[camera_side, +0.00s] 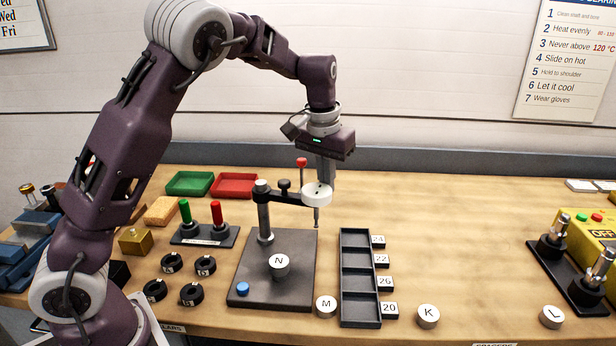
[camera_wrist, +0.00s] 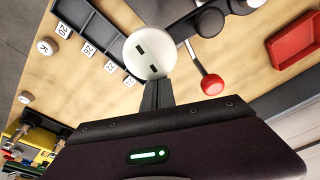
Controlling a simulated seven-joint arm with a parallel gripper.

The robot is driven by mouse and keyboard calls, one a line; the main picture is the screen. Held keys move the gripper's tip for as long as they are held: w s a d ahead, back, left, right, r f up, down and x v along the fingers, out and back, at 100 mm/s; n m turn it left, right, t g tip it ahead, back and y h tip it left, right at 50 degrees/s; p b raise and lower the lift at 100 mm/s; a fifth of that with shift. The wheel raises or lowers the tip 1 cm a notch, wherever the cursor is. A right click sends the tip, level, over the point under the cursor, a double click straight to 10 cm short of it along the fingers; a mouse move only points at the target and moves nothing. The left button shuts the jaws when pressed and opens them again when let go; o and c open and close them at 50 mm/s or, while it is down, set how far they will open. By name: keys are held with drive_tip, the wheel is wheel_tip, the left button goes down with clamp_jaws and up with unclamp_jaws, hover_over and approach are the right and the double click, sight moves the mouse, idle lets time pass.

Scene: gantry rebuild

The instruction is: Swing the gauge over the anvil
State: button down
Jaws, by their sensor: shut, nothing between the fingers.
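The gauge (camera_side: 317,194) is a white round dial with a thin stem pointing down. It hangs on a black arm (camera_side: 285,197) from a post (camera_side: 264,218) on a dark base plate (camera_side: 255,292). The gauge is over the plate's back right edge, not over the disc N (camera_side: 279,261) on the plate. Whether a separate anvil lies under N is hidden. A red-knobbed lever (camera_side: 301,162) rises by the gauge. My gripper (camera_side: 325,182) is shut and empty, pointing down at the gauge; in the wrist view its fingertips (camera_wrist: 157,84) meet the rim of the dial (camera_wrist: 150,45). Contact is unclear.
A slotted dark tray (camera_side: 360,324) with number tags stands right of the plate. Discs M (camera_side: 326,306), K (camera_side: 428,316) and L (camera_side: 551,317) lie in front. Black rings, red and green pegs (camera_side: 205,235) and coloured trays (camera_side: 234,185) are left. The right middle of the table is clear.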

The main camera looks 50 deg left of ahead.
sight(321, 202)
drive_tip(key=shift+s+d, duration=0.75)
drive_tip(key=shift+d, duration=0.05)
drive_tip(key=shift+s, duration=0.1)
drive_tip(key=shift+s+d, duration=0.65)
drive_tip(key=shift+s, duration=0.25)
drive_tip(key=shift+s+d, duration=0.3)
drive_tip(key=shift+s, duration=0.2)
drive_tip(key=shift+s+d, duration=0.25)
drive_tip(key=shift+s, duration=0.25)
